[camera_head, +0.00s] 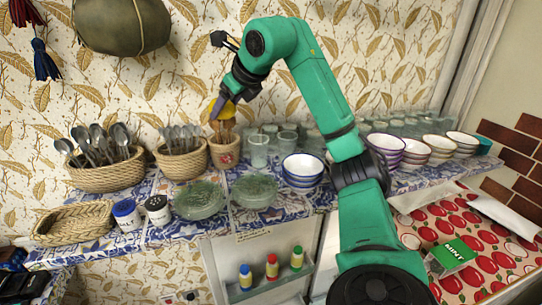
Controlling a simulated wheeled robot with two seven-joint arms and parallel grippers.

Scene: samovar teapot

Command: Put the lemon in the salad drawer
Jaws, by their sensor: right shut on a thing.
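My right gripper (219,106) is shut on a small yellow thing that looks like the lemon (227,110). It holds the lemon above the counter, in front of the patterned wall. A pot (225,154) with brown sticks or utensils standing in it is just below the lemon in the picture. The gripper covers part of the lemon. I cannot tell whether the lemon touches the utensils. I see no salad drawer in this view. My left gripper is not in view.
A tiled counter (215,228) holds spoon baskets (106,177), glass saucers (199,201), stacked bowls (302,172) and several glasses. Below it, a rack (268,288) holds bottles with coloured caps. A red apple-patterned surface (425,228) with a green mint box (452,255) is at right.

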